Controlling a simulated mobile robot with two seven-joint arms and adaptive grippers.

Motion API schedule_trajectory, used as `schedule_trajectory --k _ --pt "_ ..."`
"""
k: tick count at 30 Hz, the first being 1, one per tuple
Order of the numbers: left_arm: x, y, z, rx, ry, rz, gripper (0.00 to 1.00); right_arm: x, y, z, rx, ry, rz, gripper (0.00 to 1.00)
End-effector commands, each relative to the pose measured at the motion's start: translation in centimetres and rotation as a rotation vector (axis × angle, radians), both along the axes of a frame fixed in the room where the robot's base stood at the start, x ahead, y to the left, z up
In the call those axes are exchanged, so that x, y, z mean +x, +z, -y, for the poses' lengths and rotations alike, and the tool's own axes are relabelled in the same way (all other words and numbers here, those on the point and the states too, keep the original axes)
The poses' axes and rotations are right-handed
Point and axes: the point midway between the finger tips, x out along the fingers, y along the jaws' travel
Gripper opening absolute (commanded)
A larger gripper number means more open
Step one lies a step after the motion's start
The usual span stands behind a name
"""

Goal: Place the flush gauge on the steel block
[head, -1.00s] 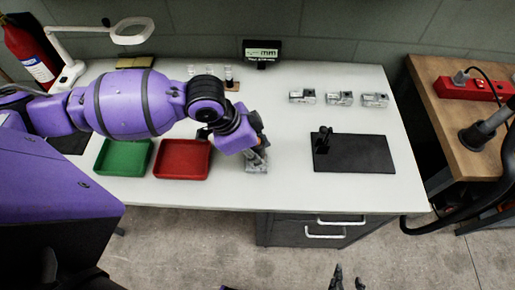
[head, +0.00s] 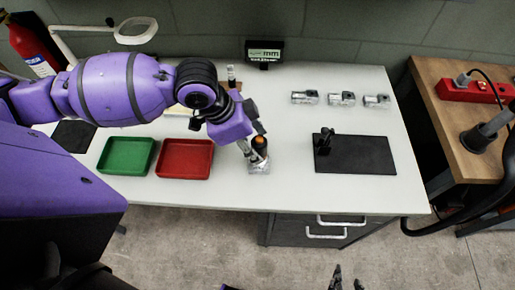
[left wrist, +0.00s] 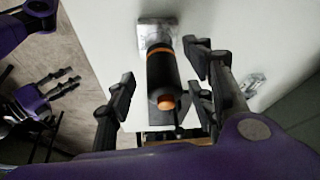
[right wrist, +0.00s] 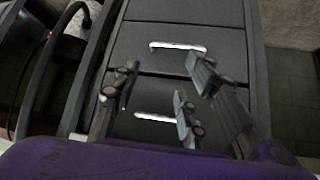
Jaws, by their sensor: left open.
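The flush gauge (head: 260,145), a black cylinder with an orange band and orange tip, stands on the steel block (head: 259,169) near the table's front edge. In the left wrist view the gauge (left wrist: 162,75) appears end-on, with the block (left wrist: 156,32) at its far end. My left gripper (head: 249,150) is open beside the gauge; in the left wrist view its fingers (left wrist: 160,92) are spread on either side of it, with visible gaps. My right gripper (head: 341,277) is low in front of the table; in the right wrist view its fingers (right wrist: 155,95) are apart and empty.
A red tray (head: 185,174) and a green tray (head: 126,172) lie left of the block. A black plate (head: 365,168) with a small upright fixture is to the right. Three small metal parts (head: 341,99) and a display (head: 264,53) are further back. Drawers (right wrist: 190,65) face my right gripper.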

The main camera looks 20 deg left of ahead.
Motion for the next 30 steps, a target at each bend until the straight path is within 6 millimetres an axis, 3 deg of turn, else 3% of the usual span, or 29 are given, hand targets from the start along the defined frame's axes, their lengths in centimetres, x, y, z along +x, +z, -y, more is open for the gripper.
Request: schedule_trajectory --k 1,6,12,30 --pt "-0.1 1.4 -0.5 0.002 0.000 0.006 0.49 0.3 0.3 -0.1 0.001 0.001 0.005 0.40" --pt "-0.8 4.6 -1.7 0.002 0.001 0.006 0.49 0.5 0.7 -0.4 0.007 0.003 0.008 0.40" --pt "-1.4 6.9 -2.5 0.000 0.001 0.000 0.49 0.6 0.9 -0.7 0.011 0.006 0.008 0.40" --pt "-1.5 7.3 -2.6 -0.001 0.001 -0.001 0.49 0.2 0.6 -0.4 0.008 0.002 0.000 0.40"
